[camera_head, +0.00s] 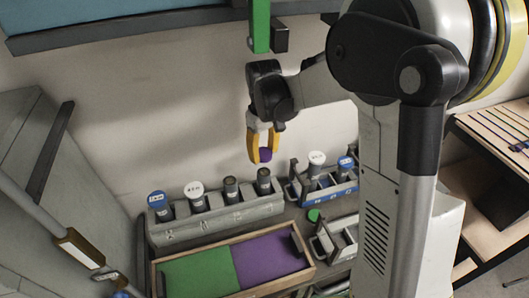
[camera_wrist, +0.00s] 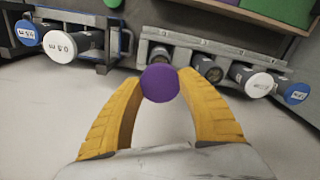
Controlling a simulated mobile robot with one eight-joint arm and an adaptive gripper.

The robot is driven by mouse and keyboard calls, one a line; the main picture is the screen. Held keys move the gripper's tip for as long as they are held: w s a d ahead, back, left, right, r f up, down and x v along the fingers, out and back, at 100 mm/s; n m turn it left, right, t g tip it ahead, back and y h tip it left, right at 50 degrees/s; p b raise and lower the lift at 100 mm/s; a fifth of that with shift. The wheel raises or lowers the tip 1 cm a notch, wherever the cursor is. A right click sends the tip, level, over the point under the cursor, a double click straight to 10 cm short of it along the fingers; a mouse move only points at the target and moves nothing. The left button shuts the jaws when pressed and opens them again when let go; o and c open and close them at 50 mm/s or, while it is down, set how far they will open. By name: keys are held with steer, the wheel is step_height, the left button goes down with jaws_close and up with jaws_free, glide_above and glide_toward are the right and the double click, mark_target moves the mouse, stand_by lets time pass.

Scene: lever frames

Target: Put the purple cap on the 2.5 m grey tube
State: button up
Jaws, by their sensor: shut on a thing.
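My gripper (camera_head: 263,158) is shut on the purple cap (camera_head: 266,154), holding it in the air above the back rack. In the wrist view the cap (camera_wrist: 160,83) sits between the two yellow fingertips of my gripper (camera_wrist: 160,80). Below it, the grey rack (camera_head: 215,223) holds two uncapped dark grey tubes, one (camera_head: 230,188) left of the other (camera_head: 263,182). They also show in the wrist view, one (camera_wrist: 207,67) beside the other (camera_wrist: 159,54), partly behind the cap. No length marking on them is readable, so I cannot tell which is 2.5 m.
The grey rack also holds a blue-capped tube (camera_head: 157,200) and a white-capped tube (camera_head: 195,190). A blue rack (camera_head: 335,193) with white- and blue-capped tubes stands right. A wood-rimmed tray (camera_head: 154,278) with green and purple sections lies in front. A green cap (camera_head: 314,215) is nearby.

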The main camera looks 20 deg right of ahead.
mark_target(264, 172)
steer(key=shift+s+f+b, duration=0.2)
steer(key=shift+f+b, duration=0.45)
steer(key=shift+f, duration=0.2)
steer(key=shift+f+b, duration=1.55)
steer(key=shift+f, duration=0.7)
steer(key=shift+f+b, duration=0.55)
steer(key=shift+b, duration=0.05)
steer(key=o, duration=0.9)
step_height(264, 172, up, 12)
steer(key=shift+r, duration=0.1)
